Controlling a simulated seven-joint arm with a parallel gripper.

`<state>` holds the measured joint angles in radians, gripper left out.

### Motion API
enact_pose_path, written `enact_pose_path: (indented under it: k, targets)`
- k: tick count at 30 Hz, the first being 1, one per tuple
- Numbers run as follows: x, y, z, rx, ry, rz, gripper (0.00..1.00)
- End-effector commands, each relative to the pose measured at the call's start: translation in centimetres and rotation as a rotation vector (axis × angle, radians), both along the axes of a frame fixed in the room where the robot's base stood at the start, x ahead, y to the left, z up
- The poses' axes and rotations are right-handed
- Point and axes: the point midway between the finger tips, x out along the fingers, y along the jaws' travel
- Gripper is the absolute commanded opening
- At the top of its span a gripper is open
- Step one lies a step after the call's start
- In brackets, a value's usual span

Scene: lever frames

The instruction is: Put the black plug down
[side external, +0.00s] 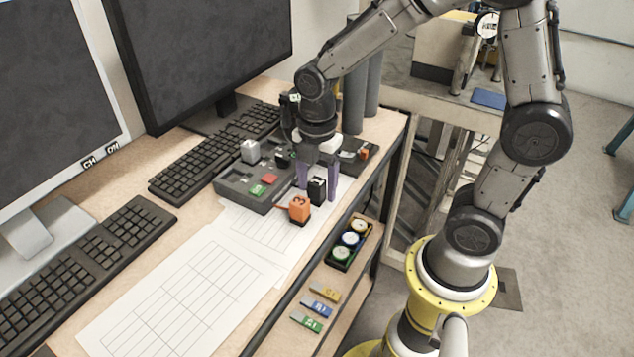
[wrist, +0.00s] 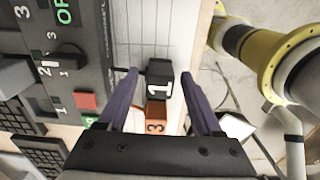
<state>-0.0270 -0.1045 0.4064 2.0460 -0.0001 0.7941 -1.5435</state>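The black plug (side external: 317,190) is a small block with a white marking. In the wrist view the black plug (wrist: 160,80) shows a white 1 on its face. My gripper (side external: 318,186) points down with its purple fingers on either side of the plug. In the wrist view my gripper (wrist: 158,72) is open, with a gap between the plug and each finger. The orange plug (side external: 299,208) marked 3 is close beside the black one; the orange plug (wrist: 156,119) also shows in the wrist view. I cannot tell whether the black plug's underside touches the surface.
A dark grey panel (side external: 235,183) with red and green squares and a grey block lies left of my gripper. Printed sheets (side external: 180,295) cover the desk in front. A tray of round pieces (side external: 349,243) and several coloured tags (side external: 320,308) sit along the right. Keyboards and monitors stand left.

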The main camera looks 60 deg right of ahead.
Motion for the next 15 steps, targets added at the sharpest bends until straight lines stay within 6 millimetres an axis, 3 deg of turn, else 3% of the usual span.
enact_pose_path:
  k: [8,15]
  targets:
    - [0.1,0.0,1.1,0.0,-0.005,0.0,0.67]
    - [0.1,0.0,5.6,0.0,-0.008,0.0,0.67]
